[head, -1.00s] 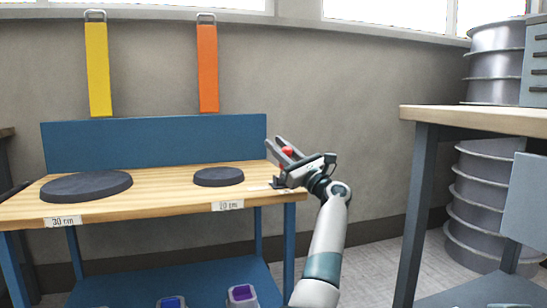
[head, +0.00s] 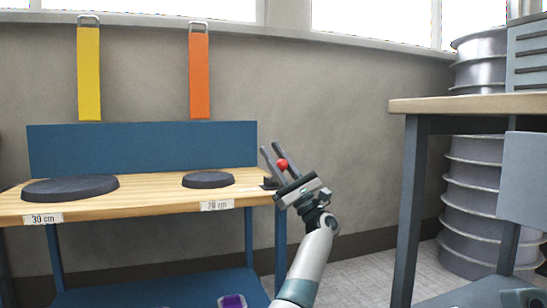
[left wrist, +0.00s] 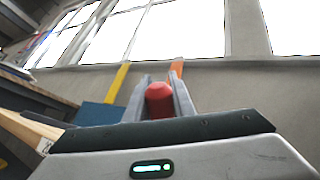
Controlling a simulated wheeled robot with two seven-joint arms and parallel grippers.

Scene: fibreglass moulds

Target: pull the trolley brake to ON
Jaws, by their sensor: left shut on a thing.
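The brake's red knob (head: 282,165) is at the right end of the wood-topped blue trolley (head: 150,203). My left gripper (head: 272,151) is shut on the knob, its fingers pointing up and left. In the left wrist view the red knob (left wrist: 159,100) sits between the two grey fingers. A small dark bracket (head: 269,183) is on the trolley top beside the gripper. The lever's shaft is mostly hidden behind my gripper, and I cannot read any ON mark. My right gripper is not in view.
Two dark discs, a large one (head: 70,188) and a small one (head: 208,180), lie on the trolley top. A yellow strap (head: 89,75) and an orange strap (head: 199,75) hang on the wall. A workbench (head: 470,103) stands at right, with floor between.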

